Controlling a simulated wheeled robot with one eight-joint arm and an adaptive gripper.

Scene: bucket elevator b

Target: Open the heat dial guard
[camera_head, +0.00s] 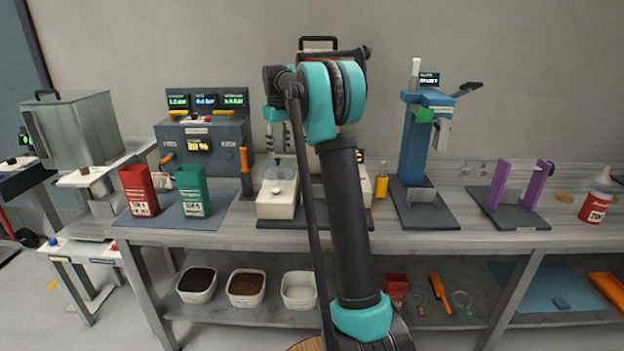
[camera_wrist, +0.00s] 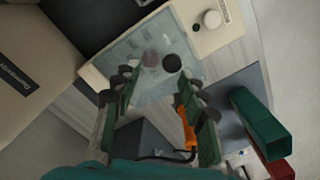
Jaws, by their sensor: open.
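A cream device (camera_head: 277,200) stands on the bench, partly behind my arm, with a clear guard (camera_head: 281,168) on top. In the wrist view the clear guard (camera_wrist: 145,45) lies as a see-through panel on the cream device (camera_wrist: 215,30). A dark round knob (camera_wrist: 172,62) and a greyer round shape (camera_wrist: 150,58) show at the guard. I cannot tell which is on it or under it. My gripper (camera_wrist: 155,88) is open and empty, its fingers spread above the guard's near part. In the head view my gripper (camera_head: 278,138) hangs above the device.
An orange handle (camera_wrist: 185,130) shows close to the right finger, at an unclear depth. A green box (camera_wrist: 264,122) and a red box (camera_wrist: 280,168) stand at right. A cream casing (camera_wrist: 45,70) fills the left. A blue press (camera_head: 416,140) stands right of my arm.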

